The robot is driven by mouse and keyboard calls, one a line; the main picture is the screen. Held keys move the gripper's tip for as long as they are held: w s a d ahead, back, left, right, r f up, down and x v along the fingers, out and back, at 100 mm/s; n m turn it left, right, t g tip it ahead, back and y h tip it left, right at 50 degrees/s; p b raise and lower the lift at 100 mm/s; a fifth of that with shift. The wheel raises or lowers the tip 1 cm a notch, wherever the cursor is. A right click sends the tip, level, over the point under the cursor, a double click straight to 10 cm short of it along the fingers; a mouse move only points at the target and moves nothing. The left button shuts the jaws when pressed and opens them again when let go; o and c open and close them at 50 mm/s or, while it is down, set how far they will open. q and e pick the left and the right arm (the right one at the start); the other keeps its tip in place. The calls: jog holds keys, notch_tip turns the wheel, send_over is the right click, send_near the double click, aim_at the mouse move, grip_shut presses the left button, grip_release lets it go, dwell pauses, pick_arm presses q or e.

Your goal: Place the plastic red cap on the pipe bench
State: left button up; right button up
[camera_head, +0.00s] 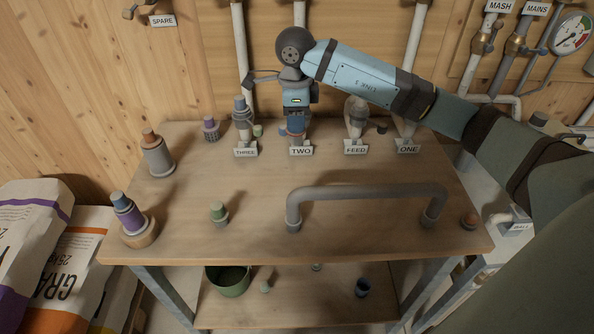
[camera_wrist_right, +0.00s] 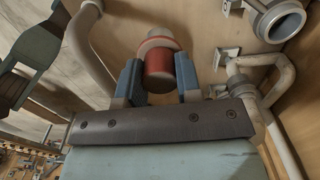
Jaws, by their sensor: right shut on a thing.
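My right gripper (camera_head: 296,128) points down at the back of the pipe bench (camera_head: 250,185), right behind the label TWO (camera_head: 301,150). It is shut on the red cap (camera_wrist_right: 159,66), which shows between the two blue fingers in the right wrist view. In the head view the gripper mostly hides the cap. A pale, rounded pipe part shows just beyond the cap in the wrist view; I cannot tell whether the cap is seated on it. My left gripper is not in view.
Pipe ends labelled THREE (camera_head: 245,151), FEED (camera_head: 356,149) and ONE (camera_head: 407,148) stand beside TWO. A grey bent pipe (camera_head: 365,191) arches over the bench front. Stacked fittings (camera_head: 130,214) stand at the left. The middle of the bench top is clear.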

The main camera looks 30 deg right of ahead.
notch_tip(320, 180, down, 16)
jog(key=shift+r+p, duration=0.1)
jog(key=shift+p, duration=0.4)
jog(key=shift+f, duration=0.3)
jog(key=o, duration=0.6)
jog(key=shift+f, duration=0.1)
jog(key=shift+c, duration=0.2)
jog(key=o, duration=0.4)
jog(key=shift+o, duration=0.2)
jog(key=shift+r, duration=0.2)
notch_tip(320, 180, up, 12)
jog(key=shift+r+b, duration=0.1)
jog(key=shift+b, duration=0.5)
